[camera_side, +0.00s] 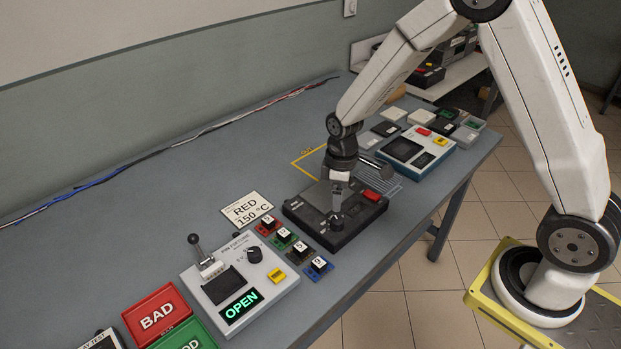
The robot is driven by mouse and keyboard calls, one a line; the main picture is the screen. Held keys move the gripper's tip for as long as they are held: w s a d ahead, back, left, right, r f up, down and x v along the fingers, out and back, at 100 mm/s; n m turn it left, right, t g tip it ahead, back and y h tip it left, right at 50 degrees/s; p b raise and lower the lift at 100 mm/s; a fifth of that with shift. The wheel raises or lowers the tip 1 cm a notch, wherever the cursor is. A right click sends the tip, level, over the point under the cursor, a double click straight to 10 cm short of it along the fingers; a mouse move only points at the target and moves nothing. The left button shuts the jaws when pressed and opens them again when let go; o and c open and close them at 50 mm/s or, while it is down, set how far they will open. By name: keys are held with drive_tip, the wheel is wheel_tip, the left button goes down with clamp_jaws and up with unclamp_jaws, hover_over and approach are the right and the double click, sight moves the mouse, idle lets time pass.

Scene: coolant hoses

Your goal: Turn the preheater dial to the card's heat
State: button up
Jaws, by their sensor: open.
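The card (247,209) lies on the bench and reads RED, 150 °C. Right of it sits a black box with a red button, which looks like the preheater (305,212). A small round dark knob, seemingly its dial (335,222), stands on its front part. My gripper (337,208) points down right at this knob, with its jaws open. The fingers partly cover the knob. I cannot tell whether they touch it, and the dial's marks and setting are too small to read.
A grey fixture (213,290) with a lever, a black knob and a green OPEN display stands front left. Several small coloured numbered blocks (284,236) lie between it and the black box. BAD (157,314) is a red bin or plate. A blue-white device (437,163) stands behind, right.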

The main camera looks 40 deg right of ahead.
sight(337, 219)
drive_tip(key=shift+f, duration=0.15)
drive_tip(key=shift+s+a+f, duration=0.1)
drive_tip(key=shift+a+f, duration=0.05)
drive_tip(key=shift+f, duration=3.6)
clamp_jaws()
